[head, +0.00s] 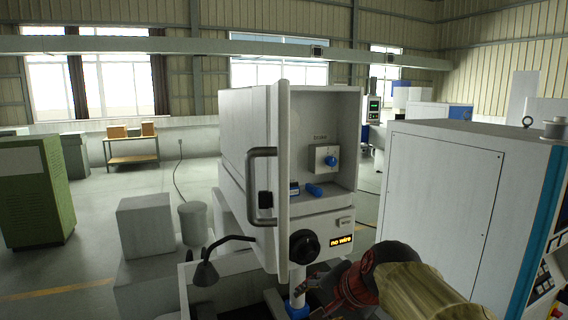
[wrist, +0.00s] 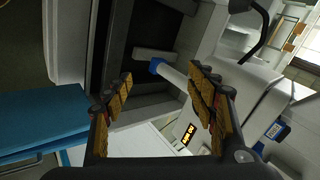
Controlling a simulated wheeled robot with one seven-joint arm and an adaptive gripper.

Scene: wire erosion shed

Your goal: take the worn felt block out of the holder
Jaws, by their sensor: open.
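I cannot make out a worn felt block or its holder for certain. Two small blue items lie on the open compartment's floor in the white machine (head: 240,130): a blue piece with a pale label (head: 294,188) and a plain blue piece (head: 314,190). A blue labelled piece (wrist: 278,130) shows at the right of the wrist view. My gripper (wrist: 162,76) is open and empty, its tan-padded fingers wide apart. In the head view my gripper (head: 318,286) is low, in front of the machine and below the compartment, beside the white lower arm (head: 297,280) with a blue end.
An open door with a grey handle (head: 252,190) stands at the compartment's left. A black lamp (head: 207,272) bends in front at lower left. A black round knob (head: 303,246) and a "no wire" display (head: 341,240) sit below the compartment. A large white cabinet (head: 440,190) stands close on the right.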

